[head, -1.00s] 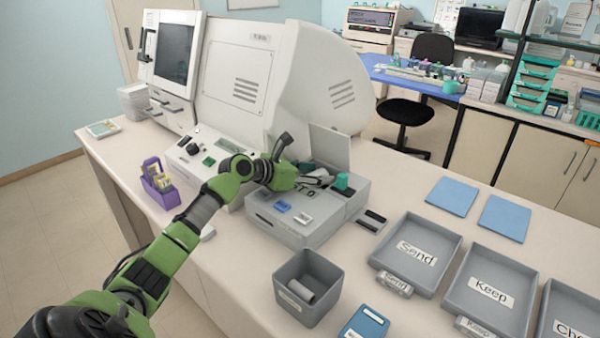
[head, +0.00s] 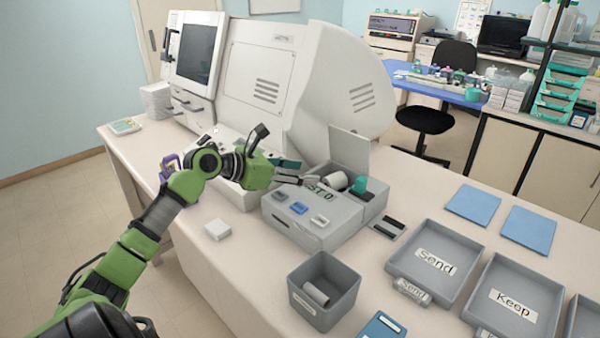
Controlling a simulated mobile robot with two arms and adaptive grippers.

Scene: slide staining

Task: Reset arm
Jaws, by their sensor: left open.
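My left arm comes in from the lower left, and its green gripper (head: 302,180) is at the left edge of the grey benchtop device (head: 345,232) with the small display. The fingers look apart, with nothing seen between them. They are small in the picture, and I cannot tell whether they touch the device. An open compartment on the device's top holds a white roll-like part (head: 336,181) and a teal-topped item (head: 359,185). Its lid (head: 349,152) stands up. My right gripper is not in view.
The large white machine (head: 262,75) stands behind the arm. A grey bin (head: 325,290) holding a small cylinder, the Send tray (head: 436,262) and the Keep tray (head: 513,297) are at front right. A small white block (head: 217,229) sits near the front edge. My arm mostly hides a purple rack (head: 170,163).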

